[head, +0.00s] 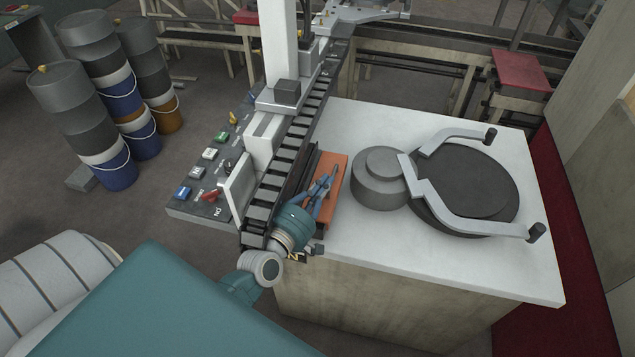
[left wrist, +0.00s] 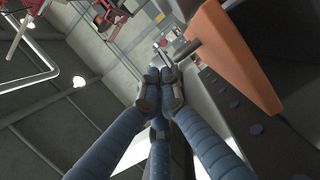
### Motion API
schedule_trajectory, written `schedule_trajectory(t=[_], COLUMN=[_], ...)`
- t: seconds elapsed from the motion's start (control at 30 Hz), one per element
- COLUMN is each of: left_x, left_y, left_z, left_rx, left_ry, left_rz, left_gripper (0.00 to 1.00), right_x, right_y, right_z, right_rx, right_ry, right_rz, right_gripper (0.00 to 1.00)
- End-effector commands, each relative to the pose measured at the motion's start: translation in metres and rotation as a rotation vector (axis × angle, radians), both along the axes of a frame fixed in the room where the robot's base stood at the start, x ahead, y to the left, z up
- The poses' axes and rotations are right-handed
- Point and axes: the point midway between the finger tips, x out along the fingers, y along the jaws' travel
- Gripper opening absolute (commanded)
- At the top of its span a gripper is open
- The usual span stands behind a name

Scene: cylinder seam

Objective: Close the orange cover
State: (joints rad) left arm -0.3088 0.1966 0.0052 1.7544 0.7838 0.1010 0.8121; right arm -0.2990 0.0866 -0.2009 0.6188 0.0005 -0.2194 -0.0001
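The orange cover (head: 330,213) lies along the right side of the chain conveyor, on the left edge of the white tabletop. It stands open, beside a dark upright wall of the conveyor. In the left wrist view the orange cover (left wrist: 243,62) fills the upper right, with a short grey bar by its edge. My left gripper (head: 333,176) reaches in over the cover. In the left wrist view its blue-grey fingers (left wrist: 160,88) come together at the tips, just short of the grey bar. I see nothing held between them. My right gripper is not in view.
A dark round disc (head: 465,185) with a light two-armed bracket and a grey stepped cylinder (head: 377,185) stand on the white table (head: 400,262). A button panel (head: 210,165) flanks the conveyor (head: 287,155) on the left. Drums (head: 85,105) stand at the back left.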

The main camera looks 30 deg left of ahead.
Motion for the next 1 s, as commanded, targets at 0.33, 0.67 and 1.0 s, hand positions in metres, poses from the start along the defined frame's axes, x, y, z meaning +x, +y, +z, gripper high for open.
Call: schedule_trajectory(t=[0.33, 0.67, 1.0], left_x=[-0.065, -0.113, -0.118], left_y=[-0.002, -0.003, -0.003], left_z=[0.001, 0.004, -0.007], left_rx=[0.001, 0.000, 0.016], left_ry=[0.005, 0.002, 0.018], left_rz=[-0.002, -0.001, -0.003], left_gripper=[0.00, 0.00, 0.00], right_x=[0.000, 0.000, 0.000], right_y=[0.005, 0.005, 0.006], right_z=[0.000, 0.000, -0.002], right_rx=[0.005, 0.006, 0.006], right_ry=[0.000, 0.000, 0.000], right_rz=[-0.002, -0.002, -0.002], right_gripper=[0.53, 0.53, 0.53])
